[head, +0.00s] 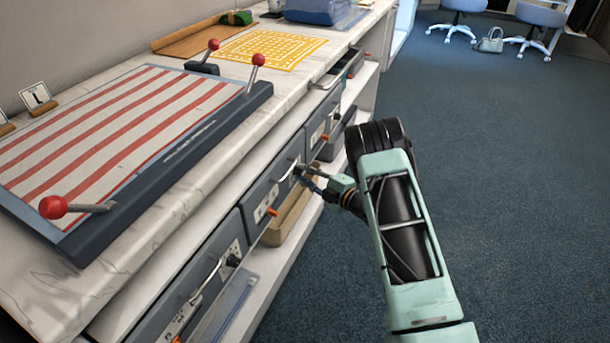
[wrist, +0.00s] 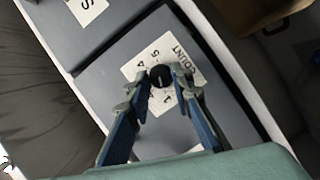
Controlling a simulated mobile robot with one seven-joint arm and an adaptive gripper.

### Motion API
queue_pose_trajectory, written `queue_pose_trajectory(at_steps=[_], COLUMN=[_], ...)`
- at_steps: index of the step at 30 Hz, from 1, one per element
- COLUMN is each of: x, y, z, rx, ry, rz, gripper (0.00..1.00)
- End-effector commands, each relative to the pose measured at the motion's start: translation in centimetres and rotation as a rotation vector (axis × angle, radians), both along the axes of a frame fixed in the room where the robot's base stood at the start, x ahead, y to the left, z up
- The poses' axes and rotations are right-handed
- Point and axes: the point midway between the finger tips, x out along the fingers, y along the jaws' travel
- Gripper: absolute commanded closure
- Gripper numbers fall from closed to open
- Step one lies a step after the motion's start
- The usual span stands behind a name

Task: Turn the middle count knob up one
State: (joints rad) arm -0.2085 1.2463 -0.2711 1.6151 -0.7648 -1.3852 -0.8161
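The middle count knob (wrist: 160,76) is a round black knob on a white plate marked COUNT (wrist: 176,56), with small digits around it, in the wrist view. The fingers cover part of the dial, and I cannot read the setting surely. My gripper (wrist: 161,79) has one fingertip on each side of the knob, very close to it. I cannot tell whether they press on it. In the head view my gripper (head: 304,172) reaches the front of the middle grey drawer (head: 260,189), and its fingers hide the knob there.
A nearer drawer (head: 212,258) with its own black knob (head: 233,260) and a farther drawer (head: 314,128) flank the middle one. Drawer handles and small orange tabs stick out. A striped board (head: 130,115) with red-balled levers lies on the counter above.

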Motion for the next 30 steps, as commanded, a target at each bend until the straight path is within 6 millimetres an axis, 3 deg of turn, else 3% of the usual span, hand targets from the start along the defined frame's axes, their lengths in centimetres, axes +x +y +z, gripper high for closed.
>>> queue_pose_trajectory(at_steps=[3, 14, 30], x=[0.02, 0.09, 0.37], y=[-0.01, -0.04, -0.27], z=[0.05, 0.3, 0.65], rx=[0.001, 0.021, 0.161], ry=[-0.001, 0.053, 0.441], rz=[0.0, -0.001, -0.003], gripper=[1.0, 1.0, 1.0])
